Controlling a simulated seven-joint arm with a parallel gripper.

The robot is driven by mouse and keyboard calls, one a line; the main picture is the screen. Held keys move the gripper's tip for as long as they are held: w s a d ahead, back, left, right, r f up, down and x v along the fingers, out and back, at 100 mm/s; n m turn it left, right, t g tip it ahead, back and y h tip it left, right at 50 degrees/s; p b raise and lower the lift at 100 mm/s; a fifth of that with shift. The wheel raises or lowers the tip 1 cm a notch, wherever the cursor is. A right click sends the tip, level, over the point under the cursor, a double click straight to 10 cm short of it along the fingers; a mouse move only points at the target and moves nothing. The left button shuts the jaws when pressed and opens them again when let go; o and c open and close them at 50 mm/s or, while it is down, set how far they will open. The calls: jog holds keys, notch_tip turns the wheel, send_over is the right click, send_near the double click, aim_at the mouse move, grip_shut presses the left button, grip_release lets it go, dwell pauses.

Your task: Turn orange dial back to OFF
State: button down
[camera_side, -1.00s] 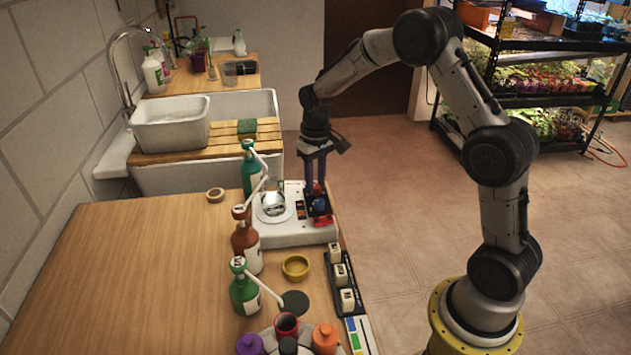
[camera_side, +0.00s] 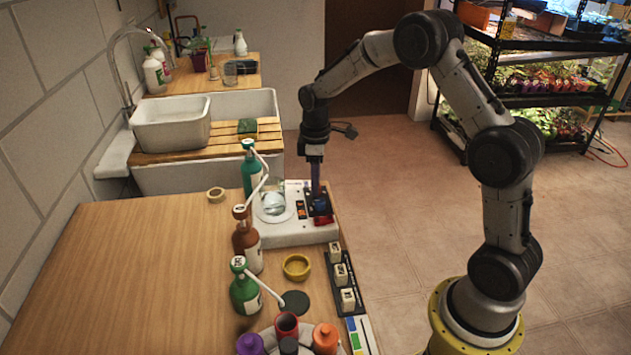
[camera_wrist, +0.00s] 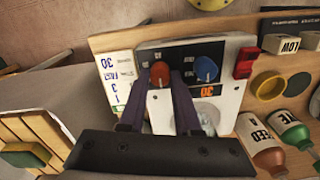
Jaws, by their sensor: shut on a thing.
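The orange dial (camera_wrist: 159,72) sits on the dark panel of a white device (camera_wrist: 226,100). In the wrist view, my gripper (camera_wrist: 160,78) has one purple finger on each side of the dial and is shut on it. I cannot read which mark the dial points to. A blue dial (camera_wrist: 206,68) is to its right, with an orange lit display (camera_wrist: 181,94) below. In the side view, my gripper (camera_side: 318,200) points straight down onto the right part of the device (camera_side: 290,234), and its fingers hide the orange dial.
A red switch (camera_wrist: 245,62) is on the device beside the blue dial. Pump bottles stand left of the device, such as a brown one (camera_side: 246,243). A yellow bowl (camera_side: 297,266) and a black rack of labelled blocks (camera_side: 335,262) are in front. The table's left part is clear.

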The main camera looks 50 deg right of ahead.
jog(key=shift+r+n, duration=0.1)
jog(key=shift+n, duration=0.3)
jog(key=c, duration=0.6)
grip_release()
notch_tip(320, 180, up, 14)
dwell(0.4)
